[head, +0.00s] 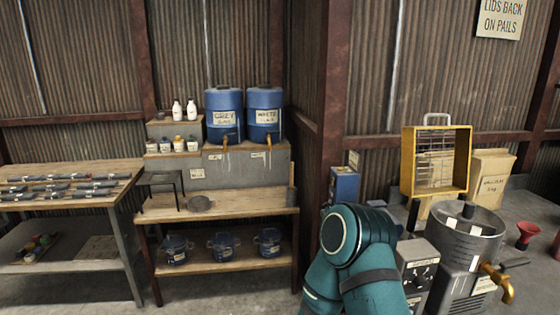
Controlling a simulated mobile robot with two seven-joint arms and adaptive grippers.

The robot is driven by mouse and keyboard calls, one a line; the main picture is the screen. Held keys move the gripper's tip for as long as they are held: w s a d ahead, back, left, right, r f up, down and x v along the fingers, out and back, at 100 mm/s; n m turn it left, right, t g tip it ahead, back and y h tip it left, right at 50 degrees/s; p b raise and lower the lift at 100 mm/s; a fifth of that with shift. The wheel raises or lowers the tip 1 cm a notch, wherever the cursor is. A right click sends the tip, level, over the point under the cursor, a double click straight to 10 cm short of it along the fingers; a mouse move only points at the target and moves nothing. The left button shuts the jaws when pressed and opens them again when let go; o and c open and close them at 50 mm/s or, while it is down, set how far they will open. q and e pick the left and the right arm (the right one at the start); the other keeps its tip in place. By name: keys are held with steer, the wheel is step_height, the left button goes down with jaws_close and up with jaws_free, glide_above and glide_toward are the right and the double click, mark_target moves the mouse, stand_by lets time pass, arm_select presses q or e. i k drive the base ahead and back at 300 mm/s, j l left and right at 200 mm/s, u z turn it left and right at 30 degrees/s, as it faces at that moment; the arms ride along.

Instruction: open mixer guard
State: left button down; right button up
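The mixer (466,238) is a round grey metal pot at the lower right, with a brass-coloured tap (497,282) low on its side. The mixer guard (436,195) is a yellow frame with wire bars and a pale handle on top. It stands upright above the rear left of the pot, and the pot's top looks uncovered from here. A dark shaft shows inside the pot. A teal link of my own arm rises at the bottom centre, left of the mixer, and hides part of that area. Neither gripper shows in the head view.
A grey control box (417,270) stands between my arm and the mixer. A wooden bench (215,205) with blue barrels (224,113) above it is at centre left. Another table (70,180) is farther left. A red funnel (527,235) and paper bags (491,178) are at the right.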

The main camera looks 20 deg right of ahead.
mark_target(463, 134)
steer(key=i+z, duration=0.2)
steer(key=z, duration=0.25)
steer(key=i+j+z, duration=0.15)
steer(key=z, duration=0.3)
steer(key=i+j+z, duration=0.15)
steer(key=z, duration=0.3)
steer(key=i+j+z, duration=0.25)
steer(key=z, duration=0.2)
steer(key=i+j+z, duration=0.15)
steer(key=j+z, duration=0.3)
steer(key=i+j+z, duration=0.1)
steer(key=j+z, duration=0.15)
steer(key=j, duration=0.25)
steer(key=j+z, duration=0.25)
steer(key=j, duration=0.25)
steer(key=i, duration=0.05)
